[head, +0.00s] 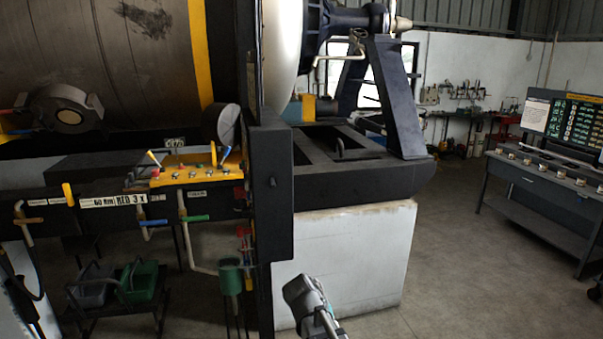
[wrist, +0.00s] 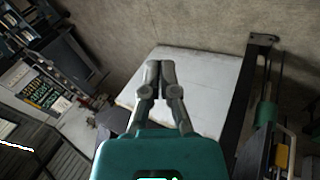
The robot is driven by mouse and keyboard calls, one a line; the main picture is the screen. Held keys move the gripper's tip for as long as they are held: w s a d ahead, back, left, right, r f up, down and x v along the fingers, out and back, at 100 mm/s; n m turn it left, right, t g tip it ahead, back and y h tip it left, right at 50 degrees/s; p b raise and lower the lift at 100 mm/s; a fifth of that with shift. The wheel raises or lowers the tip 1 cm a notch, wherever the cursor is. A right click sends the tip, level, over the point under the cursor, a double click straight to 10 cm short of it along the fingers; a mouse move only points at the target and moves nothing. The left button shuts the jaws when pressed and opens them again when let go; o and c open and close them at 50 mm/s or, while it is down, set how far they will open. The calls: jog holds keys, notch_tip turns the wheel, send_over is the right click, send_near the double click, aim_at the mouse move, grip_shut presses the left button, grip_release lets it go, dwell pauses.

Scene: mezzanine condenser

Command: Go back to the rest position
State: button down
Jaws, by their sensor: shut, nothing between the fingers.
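My gripper (wrist: 160,72) shows in the wrist view with its two grey fingers together at the tips, and nothing is between them. Its teal body fills the bottom middle of that view. The white block (wrist: 190,65) lies beyond the fingertips. In the head view, part of my arm rises from the bottom edge in front of the white block (head: 345,255); the fingers cannot be made out there.
A yellow valve panel (head: 198,175) with coloured levers is on the left, beside a dark upright post (head: 272,190). Green and grey cans stand low at the left. A control desk (head: 550,175) stands at the right. The floor (head: 465,265) between block and desk is clear.

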jog(key=s+d+f+g+y+b, duration=0.2)
jog(key=s+d+f+y+b, duration=0.3)
jog(key=s+d+f, duration=0.3)
jog(key=shift+s+d+f+m+g+y, duration=0.15)
jog(key=shift+s+d+m+g+y, duration=0.2)
jog(key=shift+s, duration=0.75)
